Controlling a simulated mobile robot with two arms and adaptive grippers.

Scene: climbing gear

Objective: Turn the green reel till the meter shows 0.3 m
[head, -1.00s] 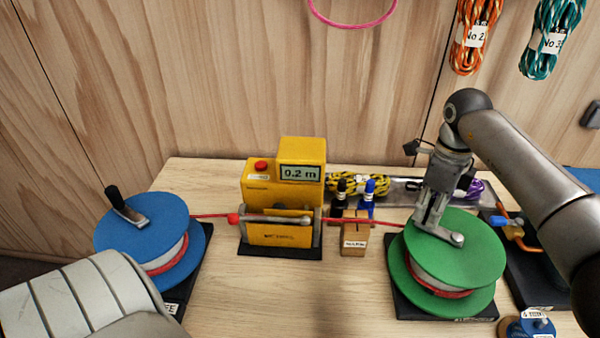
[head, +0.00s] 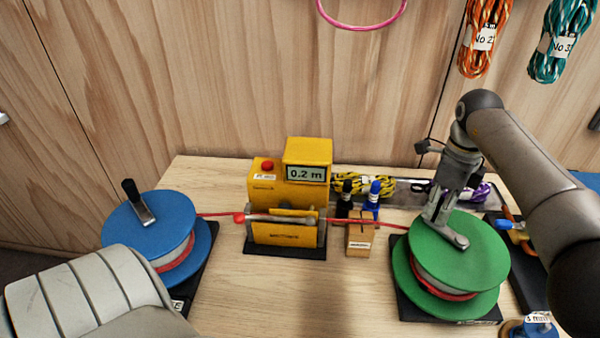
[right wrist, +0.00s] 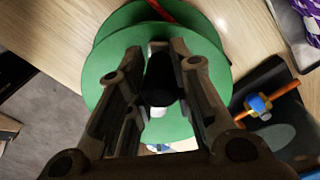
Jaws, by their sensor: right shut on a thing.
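The green reel (head: 468,250) lies flat at the right of the table, with red cord wound under its top disc. My right gripper (head: 437,212) is over its left-back part, shut on the crank's black handle (right wrist: 161,75), which shows between the fingers in the right wrist view (right wrist: 158,95). The grey crank arm (head: 458,240) runs from there towards the reel's middle. The yellow meter (head: 308,152) reads 0.2 m on its display (head: 306,173). The red cord (head: 365,223) runs through it from the blue reel (head: 150,228). My left gripper is out of view.
A small wooden block (head: 359,240) with a black and a blue marker (head: 375,190) stands by the cord. A tray with a yellow-black rope (head: 362,185) lies behind. A blue-and-orange device (head: 512,224) is close right of the green reel. The front middle is clear.

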